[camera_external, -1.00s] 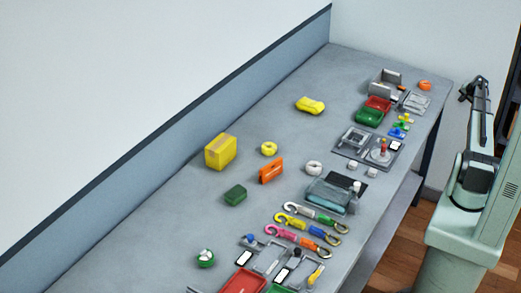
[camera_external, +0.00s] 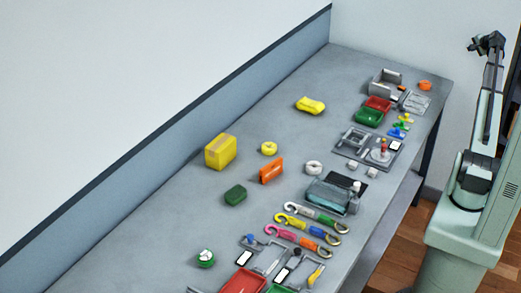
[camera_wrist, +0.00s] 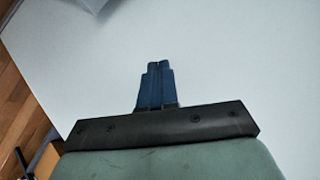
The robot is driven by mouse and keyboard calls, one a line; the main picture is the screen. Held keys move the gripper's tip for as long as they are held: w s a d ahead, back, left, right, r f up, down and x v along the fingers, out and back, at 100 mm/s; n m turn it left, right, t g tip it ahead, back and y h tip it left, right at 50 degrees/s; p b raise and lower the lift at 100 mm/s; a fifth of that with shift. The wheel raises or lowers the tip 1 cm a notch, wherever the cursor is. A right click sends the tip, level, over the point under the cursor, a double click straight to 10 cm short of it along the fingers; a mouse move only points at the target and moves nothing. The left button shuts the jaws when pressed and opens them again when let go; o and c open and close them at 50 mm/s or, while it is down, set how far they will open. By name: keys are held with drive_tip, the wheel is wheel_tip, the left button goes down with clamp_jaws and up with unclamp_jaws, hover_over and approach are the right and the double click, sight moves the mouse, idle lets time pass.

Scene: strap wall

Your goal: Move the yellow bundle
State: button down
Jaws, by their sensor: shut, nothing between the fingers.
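A yellow bundle (camera_external: 310,105), lumpy and pinched at the middle, lies on the far half of the grey table, near the wall side. My gripper (camera_external: 487,43) is raised at the upper right, beyond the table's right edge and well apart from the bundle. In the wrist view its two blue fingers (camera_wrist: 158,66) are together with nothing between them. The wrist view shows mostly a pale plain surface; the bundle is not in it.
A yellow box (camera_external: 220,151), a yellow ring (camera_external: 269,148), an orange block (camera_external: 271,170) and a green block (camera_external: 235,194) lie nearer. Trays, hooks and small parts crowd the table's right side. The table (camera_external: 255,118) is bare around the bundle.

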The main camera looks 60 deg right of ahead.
drive_tip(key=w+a+f+n+y, duration=0.15)
drive_tip(key=w+a, duration=0.35)
drive_tip(key=w, duration=0.6)
drive_tip(key=w+a+f+y, duration=0.25)
drive_tip(key=w+a, duration=0.25)
drive_tip(key=w, duration=0.6)
drive_tip(key=n+g+y, duration=0.2)
drive_tip(key=n+g, duration=0.1)
drive_tip(key=g, duration=0.2)
hover_over(312, 101)
drive_tip(key=s+d, duration=0.4)
drive_tip(key=d, duration=0.8)
drive_tip(key=s+a+x, duration=0.1)
drive_tip(key=s+x, duration=0.1)
drive_tip(key=x, duration=0.6)
drive_tip(key=w+a+g, duration=0.1)
drive_tip(key=a, duration=0.6)
drive_tip(key=w+a+f, duration=0.1)
drive_tip(key=w+a, duration=0.1)
drive_tip(key=a, duration=0.6)
drive_tip(key=w+a+f+g+h, duration=0.1)
drive_tip(key=a, duration=0.7)
drive_tip(key=shift+w+f+g, duration=0.1)
drive_tip(key=shift+w+g, duration=0.2)
drive_tip(key=d, duration=1.1)
drive_tip(key=shift+d, duration=0.3)
drive_tip(key=shift+f, duration=0.8)
drive_tip(key=shift+s, duration=0.1)
drive_tip(key=shift+f, duration=0.1)
